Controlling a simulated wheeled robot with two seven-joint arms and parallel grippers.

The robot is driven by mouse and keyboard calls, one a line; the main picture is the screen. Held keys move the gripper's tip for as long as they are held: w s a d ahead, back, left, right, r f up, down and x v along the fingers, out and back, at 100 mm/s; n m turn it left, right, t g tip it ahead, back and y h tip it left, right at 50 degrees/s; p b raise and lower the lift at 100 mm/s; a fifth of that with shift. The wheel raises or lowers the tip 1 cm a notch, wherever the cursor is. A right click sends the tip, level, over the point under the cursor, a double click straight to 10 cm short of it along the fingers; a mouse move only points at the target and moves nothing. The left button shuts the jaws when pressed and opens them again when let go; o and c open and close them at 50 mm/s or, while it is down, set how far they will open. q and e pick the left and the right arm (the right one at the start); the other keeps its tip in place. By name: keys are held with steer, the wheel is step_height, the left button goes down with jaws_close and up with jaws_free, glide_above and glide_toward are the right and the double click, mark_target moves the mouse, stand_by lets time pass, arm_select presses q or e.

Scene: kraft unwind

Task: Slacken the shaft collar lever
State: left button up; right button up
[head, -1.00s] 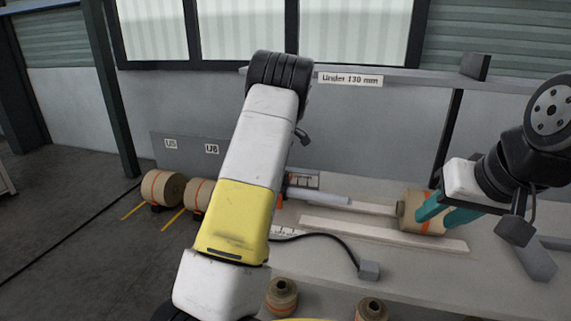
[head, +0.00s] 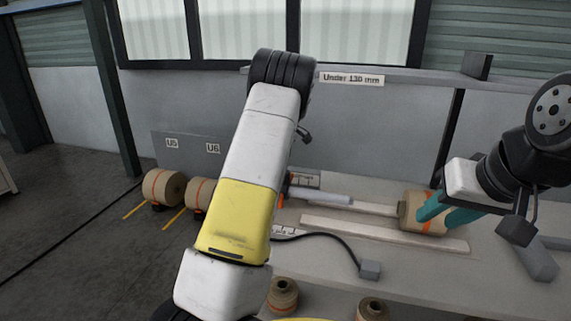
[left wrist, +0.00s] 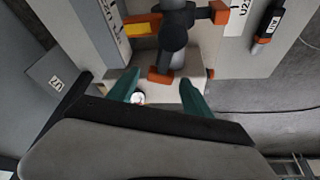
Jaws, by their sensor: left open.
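In the left wrist view, a dark round collar-like part (left wrist: 174,38) with orange ends sits at the top middle. Its lower orange end (left wrist: 160,76) lies between the teal fingertips of my left gripper (left wrist: 161,84). The fingers are open, with a gap on both sides of it; I cannot tell which part is the lever. In the head view my left arm hides my left gripper and most of the shaft's left end. A pale shaft (head: 322,197) runs right toward a kraft roll (head: 410,212). My right gripper (head: 433,214) has its teal fingers at this roll; its grip is unclear.
Two kraft rolls (head: 164,187) lie at the left by yellow floor lines. Small rolls (head: 283,293) stand at the front. A black cable ends in a grey box (head: 370,270) on the bench. A rail labelled "Under 130 mm" (head: 351,79) crosses behind.

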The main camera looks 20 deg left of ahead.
arm_select(q)
steer(key=v, duration=0.7)
steer(key=shift+r, duration=0.15)
steer(key=shift+s+r, duration=0.2)
steer(key=shift+s, duration=0.05)
steer(key=s+d+r+m+t+h, duration=0.1)
steer(key=s+d+r+m+h, duration=0.15)
steer(key=s, duration=0.45)
steer(key=s+d+r+m+h, duration=0.1)
steer(key=s+r+m, duration=0.1)
steer(key=s+r, duration=0.35)
steer(key=s+d+r+m+t+h, duration=0.1)
steer(key=s+r+m+h, duration=0.15)
steer(key=s, duration=0.55)
steer(key=s+d+f+m+t, duration=0.1)
steer(key=s+d+m, duration=0.2)
steer(key=s, duration=0.6)
steer(key=s+d+f+m+t, duration=0.1)
steer(key=s+d+m, duration=0.2)
steer(key=s, duration=0.6)
steer(key=shift+s+m+t, duration=0.3)
steer(key=shift+s+m, duration=0.1)
steer(key=shift+m, duration=0.2)
